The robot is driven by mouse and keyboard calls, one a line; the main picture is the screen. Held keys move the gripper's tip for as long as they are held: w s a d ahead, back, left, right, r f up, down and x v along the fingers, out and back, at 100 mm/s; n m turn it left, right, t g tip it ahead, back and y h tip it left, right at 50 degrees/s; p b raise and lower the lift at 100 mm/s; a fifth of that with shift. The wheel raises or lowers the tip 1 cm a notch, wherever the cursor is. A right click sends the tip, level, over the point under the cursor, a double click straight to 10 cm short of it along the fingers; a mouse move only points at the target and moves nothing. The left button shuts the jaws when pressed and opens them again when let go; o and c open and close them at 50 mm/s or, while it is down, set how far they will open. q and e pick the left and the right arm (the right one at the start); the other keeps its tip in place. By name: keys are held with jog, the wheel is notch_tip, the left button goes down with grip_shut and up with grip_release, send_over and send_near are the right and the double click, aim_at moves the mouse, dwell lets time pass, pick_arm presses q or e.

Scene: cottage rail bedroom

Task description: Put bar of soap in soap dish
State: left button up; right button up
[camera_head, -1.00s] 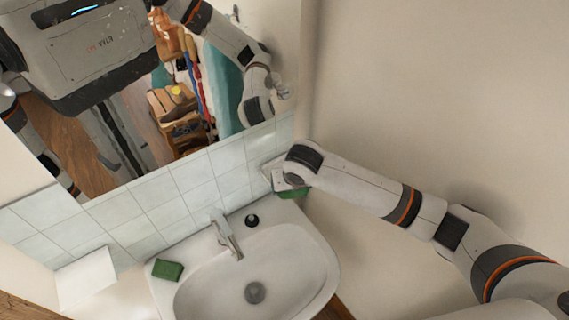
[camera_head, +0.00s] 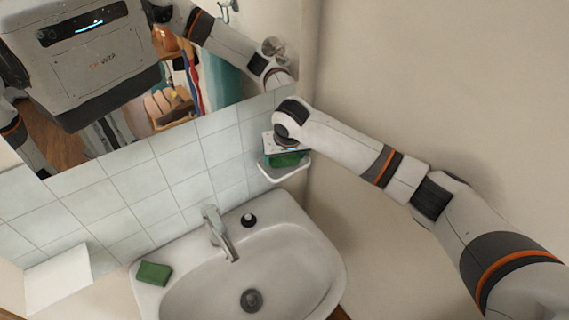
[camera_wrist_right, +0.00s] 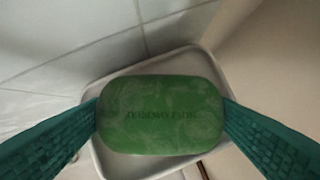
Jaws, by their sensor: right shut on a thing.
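A green bar of soap (camera_wrist_right: 160,115) with lettering is held between the two teal fingers of my right gripper (camera_head: 284,152). It also shows in the head view (camera_head: 288,160) below the gripper. The white soap dish (camera_head: 284,177) is a small wall-mounted tray in the corner right of the sink. In the wrist view the raised rim of the dish (camera_wrist_right: 178,58) frames the soap, which is over the tray. I cannot tell whether the soap touches the dish floor. My left gripper is not in view, apart from possible mirror reflections.
A second green bar (camera_head: 154,273) lies on the left rim of the white sink (camera_head: 300,235). A faucet (camera_head: 219,236) and a small black-topped item (camera_head: 249,219) stand at the back. Tiles and a mirror are behind; a bare wall is close on the right.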

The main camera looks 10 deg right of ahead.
aim_at(286, 161)
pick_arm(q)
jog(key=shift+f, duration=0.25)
pick_arm(e)
jog(key=shift+f, duration=0.2)
jog(key=shift+f, duration=0.1)
jog(key=o, duration=0.7)
jog(key=shift+o, duration=0.2)
jog(key=p+v, duration=0.4)
jog(key=p, duration=0.1)
pick_arm(q)
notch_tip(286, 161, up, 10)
jog(key=p, duration=0.5)
pick_arm(e)
jog(key=s, duration=1.1)
jog(key=shift+s+f, duration=0.3)
jog(key=shift+f, duration=0.05)
